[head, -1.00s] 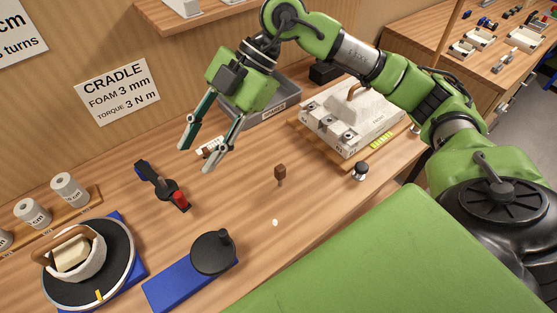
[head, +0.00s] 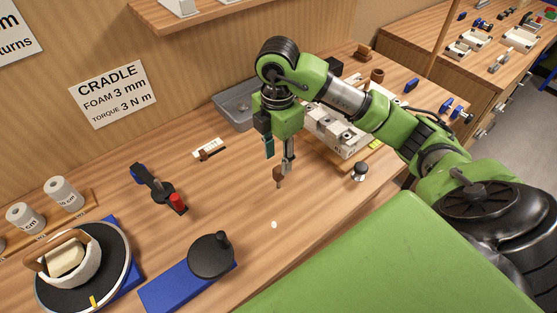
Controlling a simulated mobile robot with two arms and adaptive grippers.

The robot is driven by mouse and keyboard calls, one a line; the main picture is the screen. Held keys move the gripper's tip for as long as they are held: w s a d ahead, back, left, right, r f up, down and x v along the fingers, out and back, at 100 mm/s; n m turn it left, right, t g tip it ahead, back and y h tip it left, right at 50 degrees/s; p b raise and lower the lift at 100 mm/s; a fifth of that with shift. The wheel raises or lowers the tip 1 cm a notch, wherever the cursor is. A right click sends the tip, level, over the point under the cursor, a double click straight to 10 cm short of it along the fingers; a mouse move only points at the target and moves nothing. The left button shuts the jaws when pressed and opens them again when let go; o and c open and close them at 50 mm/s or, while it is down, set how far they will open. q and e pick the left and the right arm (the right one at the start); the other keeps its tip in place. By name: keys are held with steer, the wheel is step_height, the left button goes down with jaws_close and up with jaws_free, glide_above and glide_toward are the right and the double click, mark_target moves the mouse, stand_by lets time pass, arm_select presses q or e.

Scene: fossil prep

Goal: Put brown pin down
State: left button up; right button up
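The brown pin (head: 279,176) stands head up on the bench near its middle, its thin stem pointing down. A second small brown piece (head: 204,155) lies by a white label strip farther left. My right gripper (head: 278,166) is above the brown pin, pointing down. Its teal finger and grey finger are apart, and the grey fingertip overlaps the pin's head in the picture. I cannot tell whether it touches. My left gripper is not in view.
A black knob (head: 360,171) is right of the pin. A dark tool with a red end (head: 178,203) and a black disc on a blue base (head: 211,254) lie left. A white spot (head: 274,224) marks clear bench.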

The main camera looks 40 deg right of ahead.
mark_target(279, 169)
steer(key=shift+f, duration=0.55)
steer(key=shift+f+p, duration=0.25)
steer(key=shift+p, duration=0.1)
steer(key=f+p, duration=0.1)
steer(key=f, duration=0.2)
steer(key=shift+w+d+f+p, duration=0.1)
steer(key=shift+d+f+p, duration=0.1)
steer(key=shift+f+p, duration=0.15)
steer(key=shift+f, duration=0.5)
jaws_close()
